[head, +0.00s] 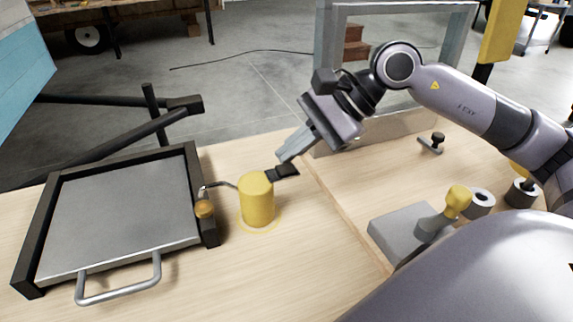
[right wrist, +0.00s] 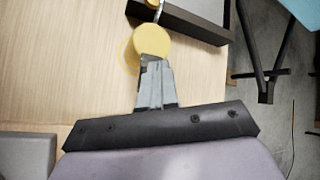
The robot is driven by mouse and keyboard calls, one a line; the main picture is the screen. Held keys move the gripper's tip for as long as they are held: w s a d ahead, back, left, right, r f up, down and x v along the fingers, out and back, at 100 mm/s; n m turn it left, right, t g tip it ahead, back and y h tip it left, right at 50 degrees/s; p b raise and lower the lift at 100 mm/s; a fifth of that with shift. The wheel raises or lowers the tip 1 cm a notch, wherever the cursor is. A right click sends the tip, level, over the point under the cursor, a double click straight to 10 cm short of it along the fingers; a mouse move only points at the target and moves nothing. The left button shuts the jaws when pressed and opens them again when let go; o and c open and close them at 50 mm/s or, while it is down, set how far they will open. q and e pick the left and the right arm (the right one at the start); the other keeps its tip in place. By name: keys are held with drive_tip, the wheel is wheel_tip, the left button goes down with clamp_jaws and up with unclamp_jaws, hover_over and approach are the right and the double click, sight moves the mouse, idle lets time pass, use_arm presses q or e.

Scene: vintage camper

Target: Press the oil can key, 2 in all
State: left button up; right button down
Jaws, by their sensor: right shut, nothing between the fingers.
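The yellow oil can (head: 257,205) stands upright on the wooden bench, inside a thin yellow ring on the surface. Its thin spout points left. Its dark key (head: 287,171) sticks out at the top right of the can. My right gripper (head: 284,159) is shut and empty, slanting down from the upper right with its tips at the key, just above it; I cannot tell whether they touch. In the right wrist view, the grey fingers (right wrist: 154,70) reach the edge of the yellow can top (right wrist: 152,40) and partly hide the key (right wrist: 147,62). My left gripper is not in view.
A dark-framed metal panel (head: 120,215) with a handle (head: 120,287) lies left of the can, an amber knob (head: 204,208) near the spout. A grey block (head: 398,232), a yellow-knobbed tool (head: 458,198) and metal rings (head: 481,201) are at right. Bare bench lies in front of the can.

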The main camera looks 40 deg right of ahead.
sight(293, 169)
drive_tip(key=shift+r+p, duration=1.85)
drive_tip(key=shift+r, duration=0.8)
drive_tip(key=shift+f, duration=0.1)
idle(0.5)
wheel_tip(293, 169, up, 4)
drive_tip(key=p, duration=0.5)
drive_tip(key=shift+p, duration=0.3)
drive_tip(key=shift+f, duration=0.1)
